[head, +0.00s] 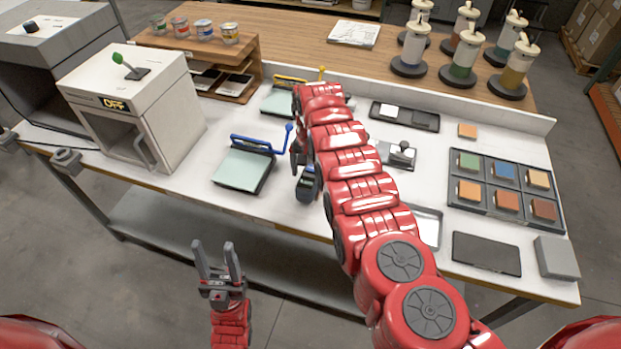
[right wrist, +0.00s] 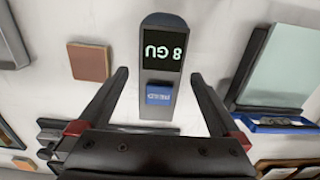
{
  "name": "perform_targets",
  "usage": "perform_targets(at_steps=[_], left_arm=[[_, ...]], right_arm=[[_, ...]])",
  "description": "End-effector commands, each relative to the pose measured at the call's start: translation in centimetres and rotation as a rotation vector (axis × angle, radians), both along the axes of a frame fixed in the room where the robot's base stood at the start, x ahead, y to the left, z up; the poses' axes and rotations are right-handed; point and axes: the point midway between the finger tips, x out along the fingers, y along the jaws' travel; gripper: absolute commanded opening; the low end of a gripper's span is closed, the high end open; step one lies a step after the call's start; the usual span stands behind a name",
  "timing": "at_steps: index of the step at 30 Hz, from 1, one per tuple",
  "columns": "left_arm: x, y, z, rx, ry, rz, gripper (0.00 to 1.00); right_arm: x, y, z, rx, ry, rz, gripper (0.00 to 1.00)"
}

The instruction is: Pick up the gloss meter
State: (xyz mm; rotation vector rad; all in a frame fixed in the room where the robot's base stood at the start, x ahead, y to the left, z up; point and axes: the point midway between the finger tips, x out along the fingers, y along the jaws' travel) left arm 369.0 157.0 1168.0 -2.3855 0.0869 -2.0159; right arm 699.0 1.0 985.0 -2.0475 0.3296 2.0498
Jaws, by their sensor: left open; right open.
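The gloss meter is a grey, rounded handheld device (right wrist: 164,24) with a dark screen reading "8 GU" and a blue button. It lies on the white bench top (head: 215,200). In the head view it shows as a small dark shape (head: 308,184) beside my right arm, partly hidden. My right gripper (right wrist: 159,75) is open, with one finger on each side of the meter in the picture; I cannot tell if they touch it. In the head view this gripper (head: 297,150) is mostly covered by its arm. My left gripper (head: 214,244) is open and empty in front of the bench.
A blue-handled panel device (head: 245,170) lies left of the meter; a yellow-handled one (head: 281,98) is behind. A white box oven (head: 140,110) stands at the left. A dark tray of colour tiles (head: 505,190) and a grey block (head: 556,257) lie at the right.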

Motion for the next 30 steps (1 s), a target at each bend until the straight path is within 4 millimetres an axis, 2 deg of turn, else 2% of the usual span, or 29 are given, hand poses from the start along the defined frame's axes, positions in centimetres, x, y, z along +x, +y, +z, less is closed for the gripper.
perform_targets(at_steps=[5,21,22,30], left_arm=[[0.00,0.00,-0.01,0.000,0.000,0.000,0.50],[0.00,0.00,-0.01,0.000,0.000,0.000,0.50],[0.00,0.00,-0.01,0.000,0.000,0.000,0.50],[0.00,0.00,0.00,0.000,0.000,0.000,0.50]], right_arm=[[0.01,0.01,0.01,0.000,0.000,0.000,1.00],[0.01,0.00,0.03,0.000,0.000,0.000,0.03],[0.01,0.00,0.03,0.000,0.000,0.000,0.00],[0.02,0.00,0.07,0.000,-0.001,0.000,0.00]])
